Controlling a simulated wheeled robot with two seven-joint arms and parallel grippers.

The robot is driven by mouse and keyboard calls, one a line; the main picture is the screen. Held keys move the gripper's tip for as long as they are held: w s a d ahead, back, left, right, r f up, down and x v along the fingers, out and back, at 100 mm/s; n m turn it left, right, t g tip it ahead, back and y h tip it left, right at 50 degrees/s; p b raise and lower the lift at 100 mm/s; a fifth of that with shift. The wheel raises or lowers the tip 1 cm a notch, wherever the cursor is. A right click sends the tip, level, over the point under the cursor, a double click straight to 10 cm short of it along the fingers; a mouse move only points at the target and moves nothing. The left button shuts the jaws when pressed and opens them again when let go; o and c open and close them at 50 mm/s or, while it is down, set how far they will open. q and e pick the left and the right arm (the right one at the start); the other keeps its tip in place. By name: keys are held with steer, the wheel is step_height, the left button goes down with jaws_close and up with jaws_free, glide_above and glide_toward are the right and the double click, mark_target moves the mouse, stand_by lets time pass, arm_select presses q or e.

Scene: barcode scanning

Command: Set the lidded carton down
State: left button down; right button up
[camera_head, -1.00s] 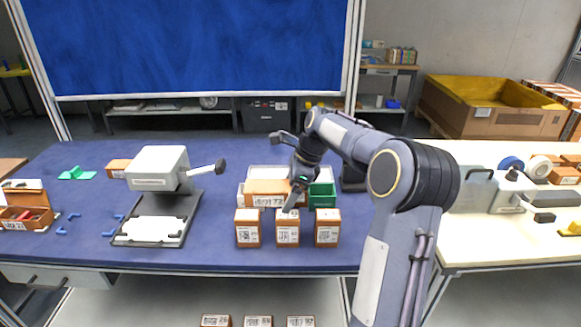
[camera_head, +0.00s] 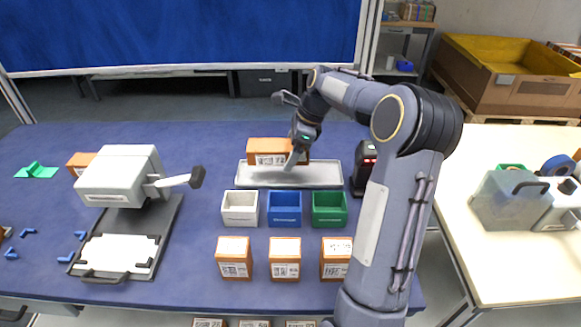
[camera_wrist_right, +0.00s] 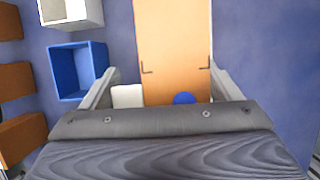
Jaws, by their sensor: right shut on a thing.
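The orange-brown lidded carton (camera_head: 265,153) with a white label on its front appears at the back of the shallow grey tray (camera_head: 240,180). I cannot tell whether its underside touches the tray. My right gripper (camera_head: 297,158) is at the carton's right part, shut on it. In the right wrist view the carton (camera_wrist_right: 172,45) runs lengthwise between the two fingers of the right gripper (camera_wrist_right: 163,78). My left gripper does not show.
White (camera_head: 240,208), blue (camera_head: 285,208) and green (camera_head: 329,208) bins stand in front of the tray. Several small labelled boxes (camera_head: 285,259) stand nearer. A black scanner with a red light (camera_head: 367,165) is right of the tray. A grey lever press (camera_head: 122,180) stands left.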

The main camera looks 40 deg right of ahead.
step_height(320, 180, down, 7)
stand_by(0.4)
steer(key=o, duration=0.9)
steer(key=shift+f, duration=0.1)
steer(key=v, duration=1.2)
steer(key=shift+a, duration=0.15)
